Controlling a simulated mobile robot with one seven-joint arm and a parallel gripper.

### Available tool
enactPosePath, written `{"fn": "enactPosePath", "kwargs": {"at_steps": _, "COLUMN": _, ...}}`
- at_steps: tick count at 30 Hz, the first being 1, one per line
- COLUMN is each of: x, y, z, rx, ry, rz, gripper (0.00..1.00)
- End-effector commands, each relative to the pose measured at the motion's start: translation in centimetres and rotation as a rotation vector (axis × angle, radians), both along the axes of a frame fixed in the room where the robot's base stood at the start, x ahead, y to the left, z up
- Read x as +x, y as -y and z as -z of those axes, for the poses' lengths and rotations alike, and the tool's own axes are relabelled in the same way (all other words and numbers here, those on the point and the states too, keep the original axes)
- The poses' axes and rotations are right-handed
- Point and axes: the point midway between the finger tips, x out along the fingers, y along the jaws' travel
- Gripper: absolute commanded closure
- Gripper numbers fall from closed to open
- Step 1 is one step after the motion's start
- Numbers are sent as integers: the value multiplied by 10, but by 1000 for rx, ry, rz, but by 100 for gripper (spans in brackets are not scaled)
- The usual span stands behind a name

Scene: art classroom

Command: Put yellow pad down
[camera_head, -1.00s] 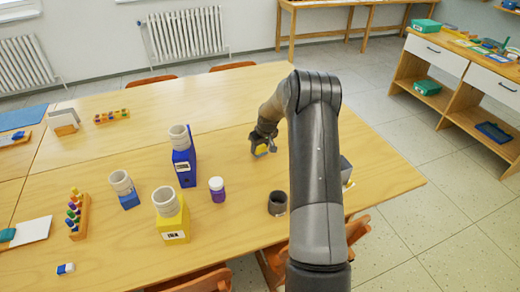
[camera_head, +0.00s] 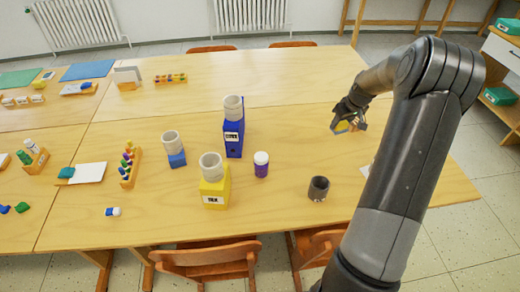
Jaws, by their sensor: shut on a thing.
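My gripper (camera_head: 350,126) is at the right part of the wooden table (camera_head: 300,138), low over or at its surface. It is shut on the yellow pad (camera_head: 341,127), of which only a small yellow patch shows between the dark fingers. I cannot tell whether the pad touches the table. My arm comes in from the lower right and hides part of the table's right side.
Left of my gripper stand a blue box (camera_head: 234,138) and a yellow box (camera_head: 215,190) with grey cups on top, a purple jar (camera_head: 261,165) and a dark cup (camera_head: 318,188). The table just left of the gripper is clear.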

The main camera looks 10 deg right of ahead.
Motion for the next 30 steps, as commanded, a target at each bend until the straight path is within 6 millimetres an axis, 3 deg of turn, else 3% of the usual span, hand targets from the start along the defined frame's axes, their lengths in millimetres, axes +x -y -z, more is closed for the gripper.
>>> {"fn": "enactPosePath", "kwargs": {"at_steps": 4, "x": 0, "y": 0, "z": -2, "rx": 0, "ry": 1, "rz": -1, "gripper": 72}}
{"fn": "enactPosePath", "kwargs": {"at_steps": 7, "x": 1, "y": 0, "z": -15, "rx": -2, "ry": 5, "rz": 0, "gripper": 72}}
{"fn": "enactPosePath", "kwargs": {"at_steps": 19, "x": 1, "y": -1, "z": -137, "rx": -2, "ry": 6, "rz": -2, "gripper": 72}}
{"fn": "enactPosePath", "kwargs": {"at_steps": 26, "x": 1, "y": 0, "z": -182, "rx": -2, "ry": 5, "rz": 0, "gripper": 72}}
{"fn": "enactPosePath", "kwargs": {"at_steps": 30, "x": 9, "y": -26, "z": -181, "rx": -1, "ry": -4, "rz": -71, "gripper": 72}}
